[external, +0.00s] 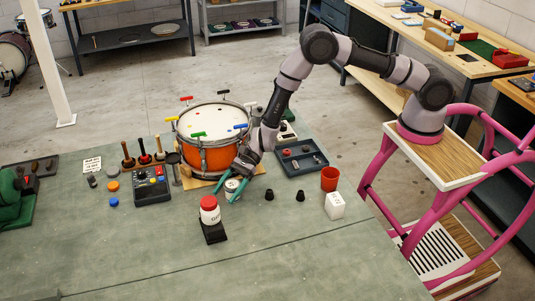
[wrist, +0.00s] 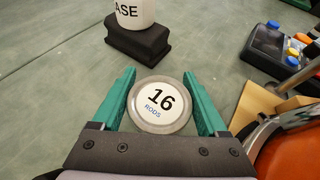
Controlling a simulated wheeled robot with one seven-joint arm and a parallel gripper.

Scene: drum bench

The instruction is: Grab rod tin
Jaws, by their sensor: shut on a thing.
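The rod tin (wrist: 161,104) is a round tin with a grey metal rim and a white lid marked "16 RODS". In the wrist view it sits between the two green fingers of my gripper (wrist: 163,100), which are shut on its sides. In the external view the tin (external: 232,186) shows at the fingertips of my gripper (external: 233,190), just in front of the orange drum. It looks upright at or near the bench top; I cannot tell whether it touches the bench.
The orange drum (external: 207,160) stands close behind my gripper. A white jar with a red lid (external: 210,205) on a black block is in front. A dark parts tray (external: 290,168), an orange cup (external: 329,174) and a white box (external: 335,211) lie right. The front bench is clear.

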